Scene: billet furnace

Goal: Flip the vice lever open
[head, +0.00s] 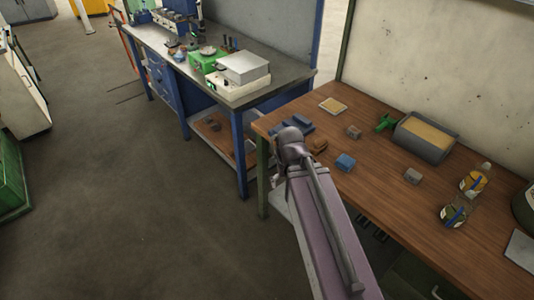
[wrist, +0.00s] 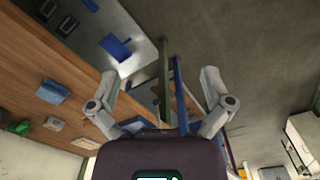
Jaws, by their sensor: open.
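A low blue object (head: 304,127) lies near the left end of the wooden bench, partly behind my arm; it may be the vice, but I cannot make out a lever. A bit of blue (wrist: 132,124) shows beside my left finger in the wrist view, mostly hidden by the gripper body. My gripper (wrist: 160,90) is open, its two fingers spread wide with nothing between them. In the head view my arm hides the fingers and part of the bench's left end.
The wooden bench (head: 450,198) carries a blue block (head: 345,162), grey blocks (head: 413,176), a green tool (head: 385,123), a grey bin (head: 426,137) and two bottles (head: 455,211). A blue-framed workbench (head: 291,73) stands behind.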

